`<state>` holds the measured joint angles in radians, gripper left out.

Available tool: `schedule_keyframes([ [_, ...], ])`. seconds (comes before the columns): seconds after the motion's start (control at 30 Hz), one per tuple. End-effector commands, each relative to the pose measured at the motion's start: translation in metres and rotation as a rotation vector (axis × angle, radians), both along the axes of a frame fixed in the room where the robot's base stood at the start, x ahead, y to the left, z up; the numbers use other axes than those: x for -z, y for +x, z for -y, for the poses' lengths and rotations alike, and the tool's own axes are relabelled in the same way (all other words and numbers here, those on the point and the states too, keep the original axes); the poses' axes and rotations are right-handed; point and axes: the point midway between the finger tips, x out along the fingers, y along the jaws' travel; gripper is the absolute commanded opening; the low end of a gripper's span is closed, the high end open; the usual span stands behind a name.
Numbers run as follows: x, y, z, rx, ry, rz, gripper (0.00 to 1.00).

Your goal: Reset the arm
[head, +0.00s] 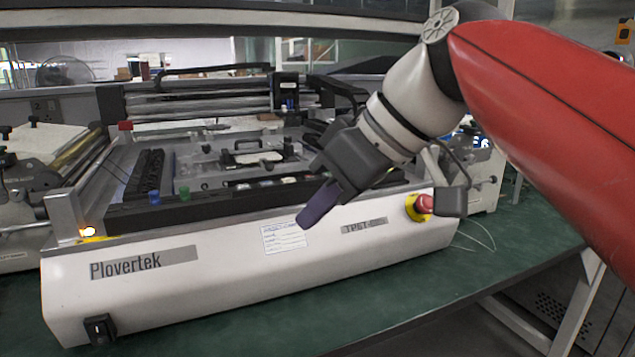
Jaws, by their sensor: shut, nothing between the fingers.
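My gripper (313,211) hangs in front of the white Plovertek machine (215,288), its dark fingers pointing down and to the left. The fingers are shut with nothing between them. They overlap the machine's front panel in the picture, just right of a white paper label (284,237). I cannot tell from this one view how far they are from the panel. My arm comes in from the upper right, with a white wrist and a red link.
A red emergency button (425,203) on a yellow base is right of my gripper. A black switch (100,329) is low on the panel. The green tabletop (330,300) in front is clear.

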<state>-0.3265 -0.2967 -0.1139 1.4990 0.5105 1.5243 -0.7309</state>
Motion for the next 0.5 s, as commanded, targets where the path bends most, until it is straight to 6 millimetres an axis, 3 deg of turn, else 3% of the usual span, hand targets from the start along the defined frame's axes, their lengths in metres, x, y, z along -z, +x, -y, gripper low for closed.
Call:
schedule_keyframes([
  [0.17,0.048,-0.002,0.031,0.226,-0.035,-0.061,0.0],
  [0.27,0.087,-0.007,0.055,0.396,-0.064,-0.093,0.0],
  [0.5,0.208,-0.041,0.122,0.846,-0.147,-0.123,0.0],
])
